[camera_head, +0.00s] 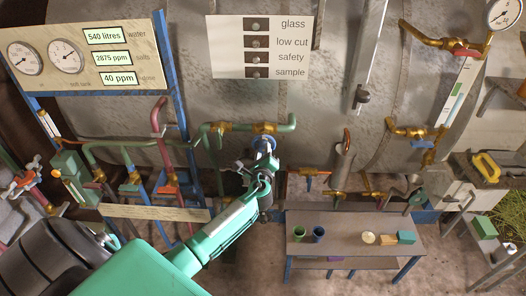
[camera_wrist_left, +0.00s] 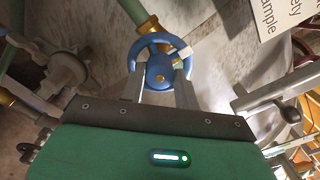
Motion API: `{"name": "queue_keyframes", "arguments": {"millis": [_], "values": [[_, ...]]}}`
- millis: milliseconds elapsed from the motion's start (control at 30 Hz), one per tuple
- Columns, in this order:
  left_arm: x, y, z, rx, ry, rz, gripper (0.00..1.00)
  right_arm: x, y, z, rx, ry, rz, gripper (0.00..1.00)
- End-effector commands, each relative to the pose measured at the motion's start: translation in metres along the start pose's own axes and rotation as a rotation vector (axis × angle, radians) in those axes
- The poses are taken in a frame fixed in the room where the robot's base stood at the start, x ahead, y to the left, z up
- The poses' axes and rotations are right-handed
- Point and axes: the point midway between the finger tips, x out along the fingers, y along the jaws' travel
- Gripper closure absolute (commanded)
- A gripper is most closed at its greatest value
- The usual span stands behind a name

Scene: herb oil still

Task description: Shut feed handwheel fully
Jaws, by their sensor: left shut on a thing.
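In the head view my left gripper (camera_head: 262,168) reaches up to the wheel from below. A small pale mark shows on the wheel's right rim. My right gripper is not in view.
A green pipe with brass fittings (camera_head: 250,127) runs just above the wheel. A gauge panel (camera_head: 88,57) stands at the left, and a label board (camera_head: 262,47) hangs above. A low table (camera_head: 345,258) with cups and small blocks stands at the right.

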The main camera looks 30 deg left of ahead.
Motion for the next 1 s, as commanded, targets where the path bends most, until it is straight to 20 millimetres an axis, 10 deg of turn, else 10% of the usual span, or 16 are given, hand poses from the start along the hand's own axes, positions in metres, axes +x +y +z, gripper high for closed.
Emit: {"name": "queue_keyframes", "arguments": {"millis": [500, 533, 600, 1000], "values": [[-0.0008, 0.0016, -0.0016, 0.022, 0.002, 0.002, 0.91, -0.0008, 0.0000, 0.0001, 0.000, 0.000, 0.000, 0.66], [-0.0008, 0.0016, -0.0016, 0.022, 0.002, 0.002, 0.62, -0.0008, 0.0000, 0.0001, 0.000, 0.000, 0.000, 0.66], [-0.0006, 0.0013, -0.0014, 0.021, 0.002, 0.002, 0.49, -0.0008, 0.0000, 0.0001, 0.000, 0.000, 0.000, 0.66], [-0.0050, 0.0013, -0.0014, 0.019, 0.001, 0.001, 0.47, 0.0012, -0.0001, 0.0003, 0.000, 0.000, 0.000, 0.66]]}}
